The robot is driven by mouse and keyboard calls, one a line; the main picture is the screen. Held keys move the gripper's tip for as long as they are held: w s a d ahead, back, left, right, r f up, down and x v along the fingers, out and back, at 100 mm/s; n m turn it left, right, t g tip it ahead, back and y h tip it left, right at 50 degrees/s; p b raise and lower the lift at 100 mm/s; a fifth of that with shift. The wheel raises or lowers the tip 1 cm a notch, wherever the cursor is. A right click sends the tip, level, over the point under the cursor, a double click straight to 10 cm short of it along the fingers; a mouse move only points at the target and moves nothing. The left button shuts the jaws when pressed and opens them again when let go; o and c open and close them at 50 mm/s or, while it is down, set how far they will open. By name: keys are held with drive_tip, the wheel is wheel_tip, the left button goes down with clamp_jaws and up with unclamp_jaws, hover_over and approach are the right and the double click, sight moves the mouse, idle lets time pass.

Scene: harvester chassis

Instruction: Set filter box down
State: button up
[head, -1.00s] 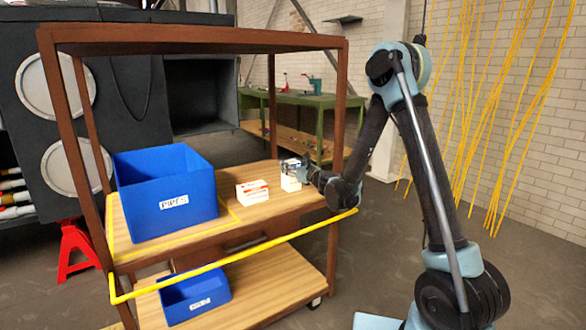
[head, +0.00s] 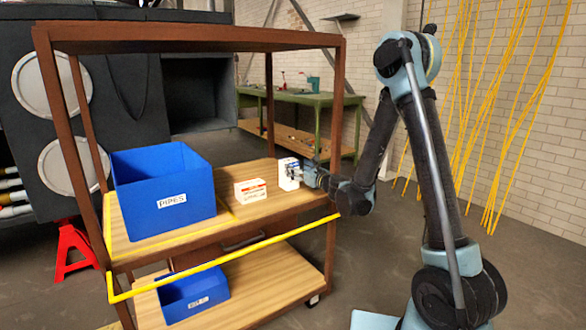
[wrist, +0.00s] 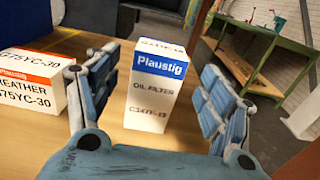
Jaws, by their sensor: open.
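The filter box (head: 288,174) is white with a blue band and stands upright on the cart's wooden upper shelf (head: 262,220). In the wrist view the filter box (wrist: 156,85) reads "Plaustig" and "OIL FILTER". My gripper (head: 308,175) is at the box's right side in the head view. In the wrist view my gripper (wrist: 158,100) has its fingers spread on both sides of the box, with a clear gap on the right and a narrower one on the left.
A white-and-orange breather box (head: 250,190) lies left of the filter box; it also shows in the wrist view (wrist: 32,90). A blue PIPES bin (head: 165,200) stands further left. A yellow rail (head: 225,258) runs along the cart's front. A green workbench (head: 310,99) stands behind.

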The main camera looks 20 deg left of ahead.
drive_tip(key=s+d+r+n+g+h, duration=0.1)
drive_tip(key=s+d+r+n+g, duration=0.1)
drive_tip(key=s+d+n, duration=0.6)
drive_tip(key=s+d+r+n+g+h, duration=0.2)
drive_tip(key=s+d+n, duration=0.3)
drive_tip(key=d, duration=0.4)
drive_tip(key=s+d+f+n+g+h, duration=0.1)
drive_tip(key=s+d+f+n+h, duration=0.2)
drive_tip(key=s+d, duration=0.5)
drive_tip(key=s+d+f+n+g+h, duration=0.2)
drive_tip(key=s+d+f+n+h, duration=0.2)
drive_tip(key=s+d, duration=0.4)
drive_tip(key=s+d+f+n+g+h, duration=0.2)
drive_tip(key=s+d+n, duration=0.4)
drive_tip(key=d, duration=0.8)
wheel_tip(320, 180, down, 2)
drive_tip(key=s+h, duration=0.1)
drive_tip(key=s, duration=0.1)
drive_tip(key=shift+s+d+h, duration=0.15)
drive_tip(key=shift+s+h, duration=0.15)
drive_tip(key=shift+h, duration=0.1)
drive_tip(key=shift+f, duration=0.1)
